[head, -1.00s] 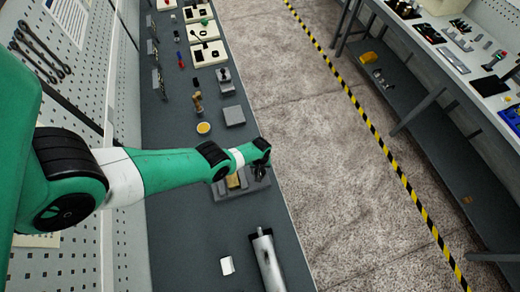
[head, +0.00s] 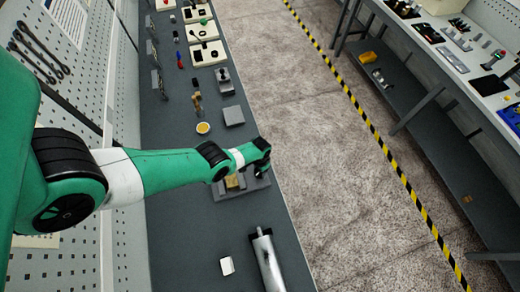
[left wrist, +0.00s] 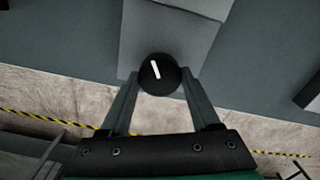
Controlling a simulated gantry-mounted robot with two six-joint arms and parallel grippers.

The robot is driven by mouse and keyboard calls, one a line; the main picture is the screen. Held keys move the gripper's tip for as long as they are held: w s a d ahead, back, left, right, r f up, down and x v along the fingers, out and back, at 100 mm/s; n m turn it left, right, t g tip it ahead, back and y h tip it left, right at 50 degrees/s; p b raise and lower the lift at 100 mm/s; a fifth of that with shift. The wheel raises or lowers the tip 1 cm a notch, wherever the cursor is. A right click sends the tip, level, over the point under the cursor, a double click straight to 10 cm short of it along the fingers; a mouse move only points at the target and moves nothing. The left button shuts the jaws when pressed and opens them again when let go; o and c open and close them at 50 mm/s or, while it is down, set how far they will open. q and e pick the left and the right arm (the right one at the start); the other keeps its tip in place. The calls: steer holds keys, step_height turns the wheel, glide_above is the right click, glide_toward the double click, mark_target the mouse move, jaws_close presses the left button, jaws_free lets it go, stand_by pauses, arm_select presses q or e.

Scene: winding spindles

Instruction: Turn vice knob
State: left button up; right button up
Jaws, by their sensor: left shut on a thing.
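The vice (head: 222,193) is a grey block with a yellowish part on its top, near the front edge of the bench. In the left wrist view its grey surface (left wrist: 165,45) fills the top middle. The black round vice knob (left wrist: 158,74) carries a white line tilted slightly left of upright. My left gripper (head: 262,171) reaches over the vice from the left. In the left wrist view the fingers of my left gripper (left wrist: 158,80) are shut on the knob, one on each side. The gripper hides part of the vice in the head view. My right gripper is not in view.
A silver cylinder (head: 268,262) and a small white piece (head: 227,266) lie on the bench nearer me. Beyond the vice are a yellow round dish (head: 203,128) and a grey block (head: 234,116). The pegboard wall (head: 125,75) borders the bench on the left.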

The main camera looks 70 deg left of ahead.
arm_select(q)
steer(key=m, duration=1.1)
steer(key=shift+d+m, duration=0.1)
steer(key=shift+m, duration=1.8)
steer(key=o, duration=1.4)
